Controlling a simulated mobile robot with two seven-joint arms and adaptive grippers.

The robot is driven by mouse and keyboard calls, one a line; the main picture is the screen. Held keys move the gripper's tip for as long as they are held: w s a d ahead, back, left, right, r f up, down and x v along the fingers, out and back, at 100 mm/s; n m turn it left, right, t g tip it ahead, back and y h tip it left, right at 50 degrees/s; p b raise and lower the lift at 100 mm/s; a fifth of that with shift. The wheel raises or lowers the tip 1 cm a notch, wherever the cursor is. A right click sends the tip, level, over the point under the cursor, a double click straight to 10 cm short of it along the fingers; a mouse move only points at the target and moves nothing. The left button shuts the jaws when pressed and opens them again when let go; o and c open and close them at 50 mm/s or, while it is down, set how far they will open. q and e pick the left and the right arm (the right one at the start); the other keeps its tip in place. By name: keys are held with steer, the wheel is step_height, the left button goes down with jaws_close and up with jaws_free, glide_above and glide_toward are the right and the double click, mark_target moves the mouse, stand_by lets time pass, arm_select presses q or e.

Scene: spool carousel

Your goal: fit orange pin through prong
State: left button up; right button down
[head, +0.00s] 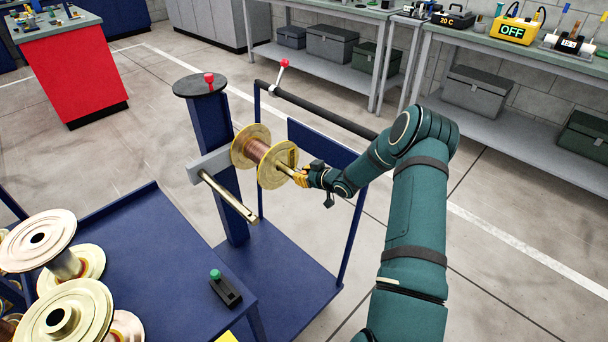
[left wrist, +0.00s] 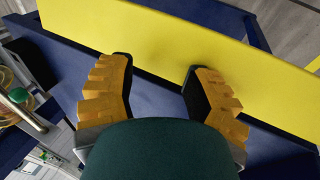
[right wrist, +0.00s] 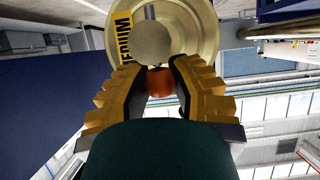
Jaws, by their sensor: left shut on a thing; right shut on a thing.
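My right gripper (head: 303,177) is at the near end of a brass prong that carries a spool (head: 267,155) of copper wire. In the right wrist view its fingers (right wrist: 161,76) are closed around the orange pin (right wrist: 162,83), whose round head shows just below the prong's end face (right wrist: 152,42). Whether the pin is inside the prong cannot be seen. A second, empty prong (head: 230,198) reaches toward me from the grey arm of the blue post.
A blue cart top (head: 150,250) with brass spools (head: 68,318) stands at left. A black block with a green button (head: 225,288) lies on its edge. A red-handled lever (head: 283,68) sits on the black rail behind the post. Open floor lies to the right.

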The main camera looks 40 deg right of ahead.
steer(key=shift+s+f, duration=0.2)
steer(key=shift+f, duration=0.25)
steer(key=c, duration=0.8)
jaws_free()
steer(key=shift+d, duration=0.15)
steer(key=shift+r, duration=0.1)
steer(key=v, duration=0.8)
steer(key=shift+s, duration=0.3)
steer(key=shift+r, duration=0.15)
